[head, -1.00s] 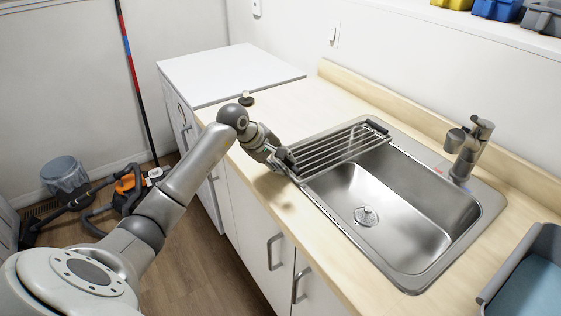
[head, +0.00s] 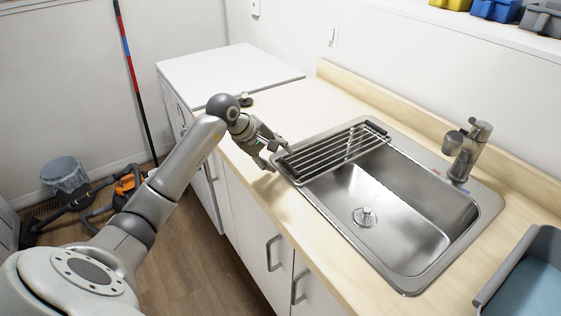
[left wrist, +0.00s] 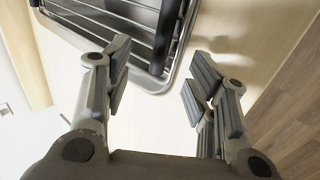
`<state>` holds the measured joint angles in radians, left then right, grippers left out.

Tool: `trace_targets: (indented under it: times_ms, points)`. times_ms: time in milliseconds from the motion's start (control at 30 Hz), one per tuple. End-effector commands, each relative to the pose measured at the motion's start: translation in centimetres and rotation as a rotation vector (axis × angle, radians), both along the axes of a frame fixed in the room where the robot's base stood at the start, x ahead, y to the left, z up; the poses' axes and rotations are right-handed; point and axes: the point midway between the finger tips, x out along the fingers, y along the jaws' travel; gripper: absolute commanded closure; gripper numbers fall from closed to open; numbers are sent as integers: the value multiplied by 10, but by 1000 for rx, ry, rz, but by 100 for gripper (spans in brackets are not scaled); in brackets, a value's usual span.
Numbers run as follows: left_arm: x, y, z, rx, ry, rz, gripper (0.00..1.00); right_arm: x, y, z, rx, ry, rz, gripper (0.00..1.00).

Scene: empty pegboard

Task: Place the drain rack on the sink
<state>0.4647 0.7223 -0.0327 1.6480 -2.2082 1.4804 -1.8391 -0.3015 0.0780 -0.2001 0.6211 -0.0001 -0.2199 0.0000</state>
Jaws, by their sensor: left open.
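The drain rack (head: 332,151) is a set of metal bars with dark end pieces. It lies across the left end of the steel sink (head: 425,235), spanning from the front rim to the back rim. Its bars and dark end (left wrist: 166,38) also show at the top of the left wrist view. My left gripper (head: 277,158) is just left of the rack's front end, apart from it. In the left wrist view its two fingers (left wrist: 157,82) are spread and empty, with bare counter and the sink rim between them. My right gripper is not in view.
A faucet (head: 467,150) stands behind the sink at the right. A grey bin (head: 525,262) sits on the counter at the lower right. The counter (head: 300,108) behind the rack is clear.

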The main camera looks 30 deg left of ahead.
Motion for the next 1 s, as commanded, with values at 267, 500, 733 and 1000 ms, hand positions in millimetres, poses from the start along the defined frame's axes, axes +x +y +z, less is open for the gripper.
trace_targets:
  times_ms: [267,500,733,1000]
  points:
    - [-32,14,47,4,-1,-1,49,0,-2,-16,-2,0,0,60]
    - [-45,18,68,1,0,-1,49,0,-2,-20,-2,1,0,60]
    - [-47,18,71,-2,1,-1,49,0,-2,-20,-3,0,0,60]
    - [-46,18,71,-1,-1,-1,49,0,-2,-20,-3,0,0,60]
